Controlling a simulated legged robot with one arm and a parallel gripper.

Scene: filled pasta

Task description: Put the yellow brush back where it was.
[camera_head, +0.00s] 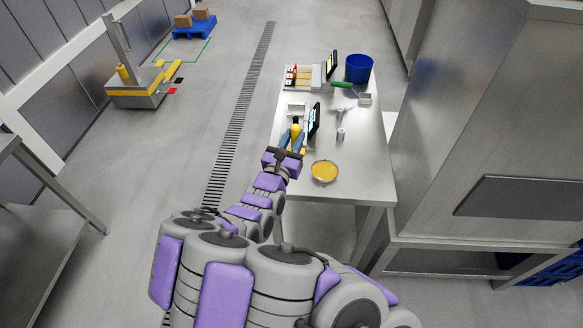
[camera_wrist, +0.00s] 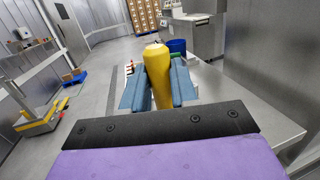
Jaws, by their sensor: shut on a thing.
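My gripper (camera_head: 292,138) is over the near left part of the steel table (camera_head: 357,183). Its blue fingers are shut on the yellow brush (camera_head: 295,131). In the wrist view the brush's rounded yellow body (camera_wrist: 157,77) stands upright between the two fingers. The brush's lower end is hidden, so I cannot tell whether it touches the table. A rack with red and yellow items (camera_head: 298,77) lies at the table's far left.
A round dish of yellow filling (camera_head: 324,171) is near the front edge. A dark display (camera_head: 314,121) stands close right of my gripper. The table's right side is mostly clear.

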